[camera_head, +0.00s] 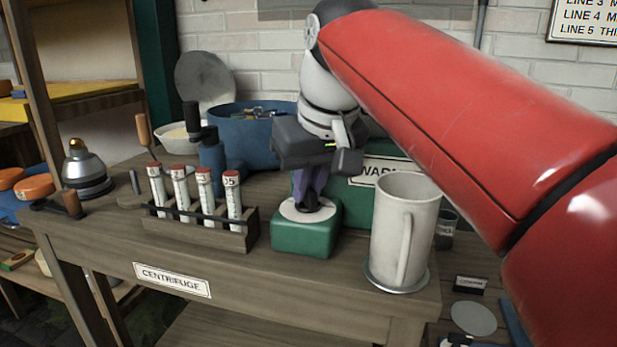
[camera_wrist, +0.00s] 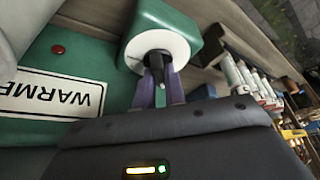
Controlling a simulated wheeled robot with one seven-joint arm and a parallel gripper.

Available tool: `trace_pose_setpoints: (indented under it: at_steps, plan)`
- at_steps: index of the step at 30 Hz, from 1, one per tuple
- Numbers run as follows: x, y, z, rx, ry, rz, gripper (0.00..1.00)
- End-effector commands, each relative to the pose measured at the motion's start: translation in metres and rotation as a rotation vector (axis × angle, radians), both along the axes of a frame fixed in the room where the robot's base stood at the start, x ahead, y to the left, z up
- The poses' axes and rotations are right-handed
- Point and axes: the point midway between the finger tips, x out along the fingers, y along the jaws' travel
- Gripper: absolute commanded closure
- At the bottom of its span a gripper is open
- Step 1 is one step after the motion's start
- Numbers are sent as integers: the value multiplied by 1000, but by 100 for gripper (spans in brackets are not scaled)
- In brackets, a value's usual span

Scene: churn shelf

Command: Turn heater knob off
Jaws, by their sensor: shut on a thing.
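The heater is a green box (camera_head: 305,238) on the wooden bench, with a round white dial plate on its top. It also shows in the wrist view (camera_wrist: 187,22), with the white dial plate (camera_wrist: 140,48) facing the camera. A dark knob (camera_wrist: 155,64) stands at the middle of the dial. My gripper (camera_head: 312,200) reaches down over it with its purple fingers shut on the knob; the fingers also show in the wrist view (camera_wrist: 159,88). The fingers hide most of the knob, so its turn angle cannot be told.
A grey mug (camera_head: 390,230) stands close right of the heater. A rack of red-capped tubes (camera_head: 215,236) stands left. A green box labelled WARM (camera_head: 357,203) is behind. A blue pot (camera_head: 250,130) and a blue object (camera_head: 211,160) stand behind left.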

Motion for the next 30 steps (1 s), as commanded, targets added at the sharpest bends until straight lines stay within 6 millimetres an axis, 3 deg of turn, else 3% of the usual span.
trace_pose_setpoints:
  at_steps: [20, 21, 25, 30]
  plan:
    - [0, 0, 0, 0, -2, 64, 100]
    - [0, 0, 0, 0, -2, 64, 83]
    - [0, 0, 0, 0, -1, 64, 66]
    - [0, 0, 0, 0, -1, 63, 66]
